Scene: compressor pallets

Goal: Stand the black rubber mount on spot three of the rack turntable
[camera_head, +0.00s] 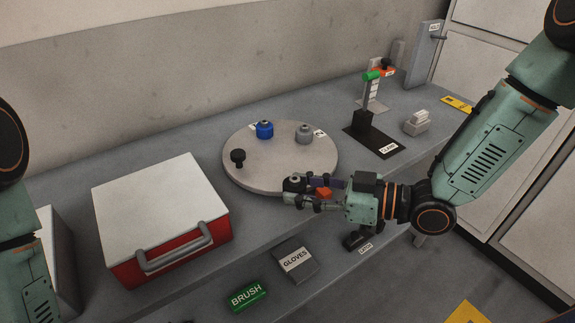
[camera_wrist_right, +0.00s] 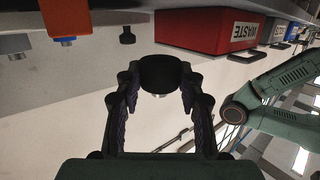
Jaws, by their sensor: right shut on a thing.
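The round grey rack turntable (camera_head: 265,178) lies on the bench. A blue mount (camera_head: 264,129), a grey mount (camera_head: 304,133) and a small black knob-shaped piece (camera_head: 238,157) stand on it. My right gripper (camera_head: 297,196) is at the turntable's near rim, shut on the black rubber mount (camera_head: 294,183). The right wrist view shows the dark round mount (camera_wrist_right: 158,72) between both fingertips. I cannot tell whether its underside touches the turntable. An orange piece (camera_head: 323,192) shows just behind the gripper. Spot numbers are not readable. My left arm shows at the left edge; its gripper is out of frame.
A red box with a white lid (camera_head: 160,205) stands left of the turntable. A gloves box (camera_head: 296,261) and green brush box (camera_head: 247,295) lie in front. A black stand with a green top (camera_head: 372,110) and a clear-topped block (camera_head: 417,123) stand at right.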

